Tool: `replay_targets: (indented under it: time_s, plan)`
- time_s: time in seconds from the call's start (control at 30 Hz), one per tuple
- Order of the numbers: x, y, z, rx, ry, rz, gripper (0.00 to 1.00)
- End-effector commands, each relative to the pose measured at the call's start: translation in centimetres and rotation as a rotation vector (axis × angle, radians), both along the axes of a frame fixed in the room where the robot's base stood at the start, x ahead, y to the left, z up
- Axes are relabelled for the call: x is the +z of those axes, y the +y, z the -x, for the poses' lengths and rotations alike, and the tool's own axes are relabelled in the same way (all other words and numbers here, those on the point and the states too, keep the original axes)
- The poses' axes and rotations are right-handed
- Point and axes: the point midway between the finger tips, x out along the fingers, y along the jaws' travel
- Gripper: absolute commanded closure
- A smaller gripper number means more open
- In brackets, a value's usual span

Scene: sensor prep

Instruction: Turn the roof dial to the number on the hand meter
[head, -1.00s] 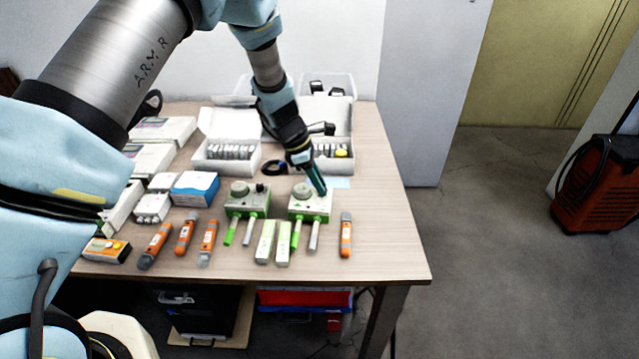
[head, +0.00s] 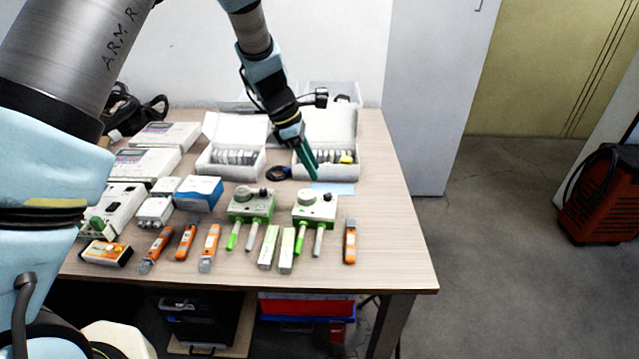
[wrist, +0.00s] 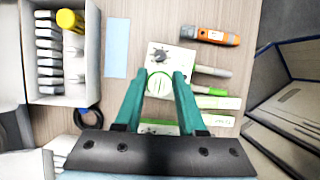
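Two white-and-green sensor boxes stand side by side on the table, a left one (head: 250,207) and a right one (head: 314,209). Each has a pale round dial and a smaller dark knob on top. My gripper (head: 310,172) is open and empty, above and behind the right box. In the wrist view, the right box's dial (wrist: 159,84) shows between my fingertips (wrist: 158,78), apart from them as far as I can tell.
Several orange pen-like tools (head: 209,247) and pale green-marked blocks (head: 287,250) lie along the front. Open white cartons, one on the right (head: 332,130), stand behind. A blue-and-white box (head: 198,193) is to the left. The table (head: 395,225) is clear on its right side.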

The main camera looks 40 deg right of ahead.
Motion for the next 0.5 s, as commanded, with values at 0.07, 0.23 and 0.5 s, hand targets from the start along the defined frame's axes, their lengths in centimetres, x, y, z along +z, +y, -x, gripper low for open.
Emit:
replay_targets:
  time_s: [0.07, 0.23, 0.5]
  plan:
    - [1.1, 0.3, -0.3, 0.000, -0.002, 0.003, 0.61]
    - [2.4, 0.7, -0.7, 0.000, -0.001, 0.001, 0.61]
    - [2.6, 0.8, -0.7, 0.001, 0.001, -0.001, 0.61]
